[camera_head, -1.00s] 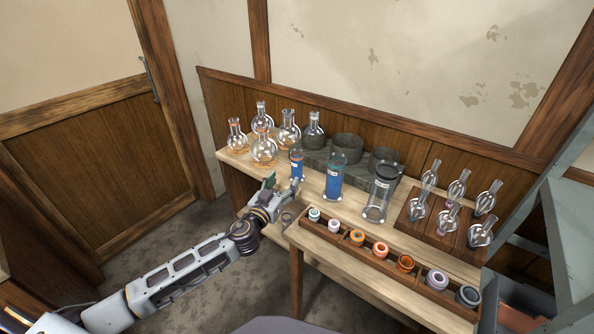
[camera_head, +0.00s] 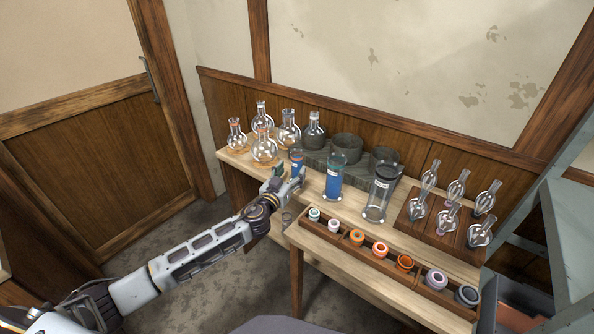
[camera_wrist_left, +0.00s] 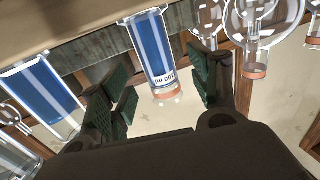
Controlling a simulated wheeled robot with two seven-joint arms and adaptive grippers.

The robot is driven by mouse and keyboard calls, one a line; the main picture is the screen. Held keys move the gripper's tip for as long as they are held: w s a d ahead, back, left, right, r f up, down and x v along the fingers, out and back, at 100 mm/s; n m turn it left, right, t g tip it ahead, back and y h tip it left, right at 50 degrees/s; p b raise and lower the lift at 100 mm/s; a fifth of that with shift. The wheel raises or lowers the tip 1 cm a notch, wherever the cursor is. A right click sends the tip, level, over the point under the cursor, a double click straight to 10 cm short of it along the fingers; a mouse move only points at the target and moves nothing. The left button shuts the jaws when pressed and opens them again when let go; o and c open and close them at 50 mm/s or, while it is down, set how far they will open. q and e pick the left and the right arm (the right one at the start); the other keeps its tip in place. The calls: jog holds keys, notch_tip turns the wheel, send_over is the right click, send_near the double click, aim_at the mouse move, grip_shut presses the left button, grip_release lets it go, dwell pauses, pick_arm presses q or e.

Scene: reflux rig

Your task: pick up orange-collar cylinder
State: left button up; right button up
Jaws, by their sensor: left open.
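The orange-collar cylinder (camera_head: 297,155) is the small one with blue liquid near the left part of the bench, partly hidden behind my left gripper (camera_head: 284,179) in the head view. In the left wrist view the cylinder (camera_wrist_left: 152,48) appears inverted, with a "100 ml" mark and an orange band at its lower end in the picture. My left gripper (camera_wrist_left: 160,95) is open, with its green-padded fingers on either side of the cylinder and gaps still showing. Contact is not visible. My right gripper is not in view.
A taller blue-filled cylinder (camera_head: 333,180) stands just right, and a clear cylinder (camera_head: 379,195) beyond it. Round flasks (camera_head: 264,148) stand to the left and behind. A tray of coloured rings (camera_head: 333,238) lines the front edge. Grey holders (camera_head: 346,148) stand at the back.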

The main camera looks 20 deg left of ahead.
aim_at(294, 167)
pick_arm(q)
jog(key=shift+w, duration=0.1)
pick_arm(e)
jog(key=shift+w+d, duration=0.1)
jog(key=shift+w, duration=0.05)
pick_arm(q)
jog(key=shift+w, duration=0.15)
jog(key=shift+w+d+r, duration=0.1)
jog(key=shift+w+r, duration=0.05)
jog(key=shift+w, duration=0.2)
jog(key=shift+w+d, duration=0.15)
jog(key=shift+w, duration=0.55)
jog(key=shift+w+r, duration=0.15)
jog(key=shift+w, duration=0.25)
jog(key=shift+w+d, duration=0.15)
jog(key=shift+w, duration=0.85)
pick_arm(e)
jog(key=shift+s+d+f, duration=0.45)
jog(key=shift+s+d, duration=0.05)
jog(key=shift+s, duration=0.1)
